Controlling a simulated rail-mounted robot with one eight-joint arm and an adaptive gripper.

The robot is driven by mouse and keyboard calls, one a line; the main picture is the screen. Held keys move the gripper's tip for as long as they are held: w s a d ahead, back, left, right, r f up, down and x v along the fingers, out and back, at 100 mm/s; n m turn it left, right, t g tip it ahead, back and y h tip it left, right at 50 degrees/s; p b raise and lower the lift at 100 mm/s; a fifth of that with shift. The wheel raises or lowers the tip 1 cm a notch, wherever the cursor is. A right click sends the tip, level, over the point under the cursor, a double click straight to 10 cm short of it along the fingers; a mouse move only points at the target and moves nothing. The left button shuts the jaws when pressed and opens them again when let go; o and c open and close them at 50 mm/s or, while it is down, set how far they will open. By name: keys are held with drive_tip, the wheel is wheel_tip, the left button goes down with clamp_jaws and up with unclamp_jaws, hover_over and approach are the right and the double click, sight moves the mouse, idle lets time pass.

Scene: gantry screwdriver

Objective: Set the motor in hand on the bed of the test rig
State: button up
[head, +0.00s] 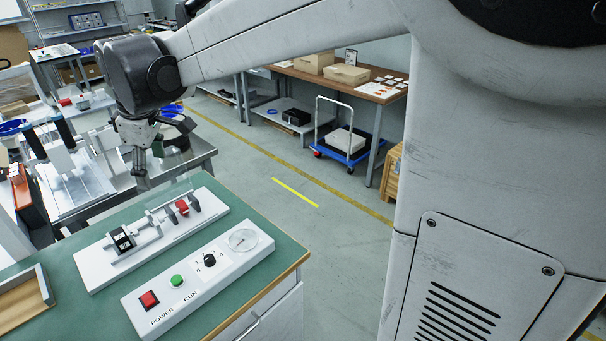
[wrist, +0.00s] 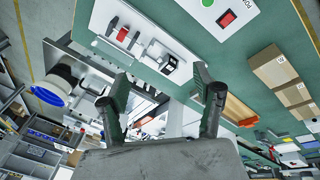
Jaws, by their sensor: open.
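The test rig (head: 160,238) is a white base on the green bench top, with a pale raised bed along it. A black block with a light face (head: 123,240), apparently the motor, sits on the bed's left part. It also shows in the wrist view (wrist: 171,64). A red part (head: 182,207) sits toward the other end, beside a clear upright panel. My gripper (head: 140,168) hangs above and behind the rig. In the wrist view its two fingers (wrist: 161,76) are wide apart, with nothing visible between them. The black block appears apart from the fingers.
A white control box (head: 198,284) with red and green buttons, a knob and a dial stands in front of the rig. A wooden tray (head: 24,300) lies at the bench's left edge. Cluttered metal tables stand behind.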

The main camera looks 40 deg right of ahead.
drive_tip(key=s+d+f+m+t, duration=0.1)
drive_tip(key=s+d+m, duration=0.2)
drive_tip(key=s, duration=0.5)
drive_tip(key=s+d+f+m+t, duration=0.1)
drive_tip(key=s+d+f+m, duration=0.1)
drive_tip(key=s, duration=0.7)
drive_tip(key=s+d+f+m+t, duration=0.2)
drive_tip(key=s+d+m, duration=0.2)
drive_tip(key=s, duration=0.5)
drive_tip(key=shift+d+f+m+h, duration=0.25)
drive_tip(key=shift+m+h, duration=0.05)
drive_tip(key=shift+m, duration=0.5)
